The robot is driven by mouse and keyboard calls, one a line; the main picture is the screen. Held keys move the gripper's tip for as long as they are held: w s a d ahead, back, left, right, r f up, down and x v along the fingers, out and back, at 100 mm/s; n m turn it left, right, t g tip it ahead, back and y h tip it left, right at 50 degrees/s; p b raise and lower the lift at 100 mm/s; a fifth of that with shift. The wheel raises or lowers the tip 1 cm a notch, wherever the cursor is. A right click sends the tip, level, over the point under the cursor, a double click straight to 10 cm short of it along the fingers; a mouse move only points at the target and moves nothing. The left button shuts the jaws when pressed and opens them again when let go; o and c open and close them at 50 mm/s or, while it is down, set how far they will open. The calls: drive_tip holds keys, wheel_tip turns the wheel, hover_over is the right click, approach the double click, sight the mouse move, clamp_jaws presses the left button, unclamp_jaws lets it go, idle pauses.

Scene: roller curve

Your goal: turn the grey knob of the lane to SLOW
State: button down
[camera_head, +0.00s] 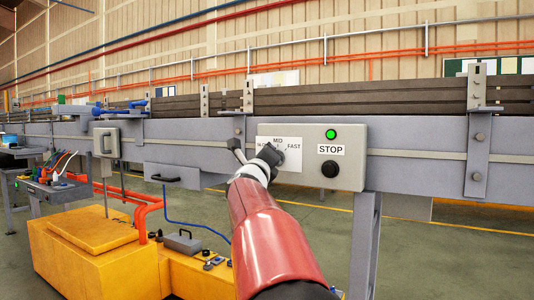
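A pale grey control box (348,172) is fixed to the side of the roller lane. Its white label (292,162) reads MID at the top and FAST at the right; the word at the left is partly covered, with only part of its letters showing. My gripper (270,154) is at the label, at the end of my red arm. It covers the middle of the label, where the grey knob's body and pointer are mostly hidden. I cannot tell where the knob points, or whether my fingers touch it or are closed.
Right of the label are a lit green lamp (331,134), a STOP label (331,150) and a black button (330,169). The grey lane side (420,155) runs across the view. A yellow machine (95,250) stands at lower left. A lane leg (364,245) stands below the box.

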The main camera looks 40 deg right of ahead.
drive_tip(key=shift+d+f, duration=0.25)
drive_tip(key=shift+f, duration=0.15)
drive_tip(key=c, duration=1.4)
unclamp_jaws()
drive_tip(key=shift+s, duration=0.1)
drive_tip(key=shift+r, duration=0.2)
drive_tip(key=b+v, duration=0.1)
drive_tip(key=v, duration=0.7)
drive_tip(key=shift+b, duration=0.4)
